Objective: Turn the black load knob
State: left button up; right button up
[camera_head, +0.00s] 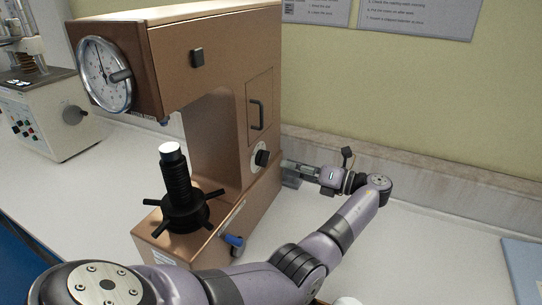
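The black load knob (262,157) sits on a pale round dial on the right side face of the brown hardness tester (218,50). My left gripper (287,173) is just right of the knob and slightly lower in the picture, pointing left toward the tester's side. A small gap shows between the knob and the gripper, and I see no contact. The fingers are small and seen from an awkward angle, so their opening is unclear. My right gripper is not in view.
The tester has a round gauge (104,75), a black spindle with a spoked handwheel (186,211), a side handle (257,114) and a blue-tipped lever (234,241). Another white tester (45,115) stands at left. A blue-grey item (524,265) lies at right. The white bench is otherwise mostly clear.

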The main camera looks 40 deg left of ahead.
aim_at(264, 159)
pick_arm(q)
jog(key=p+x, duration=0.1)
jog(key=x, duration=0.5)
jog(key=shift+a, duration=0.2)
grip_shut()
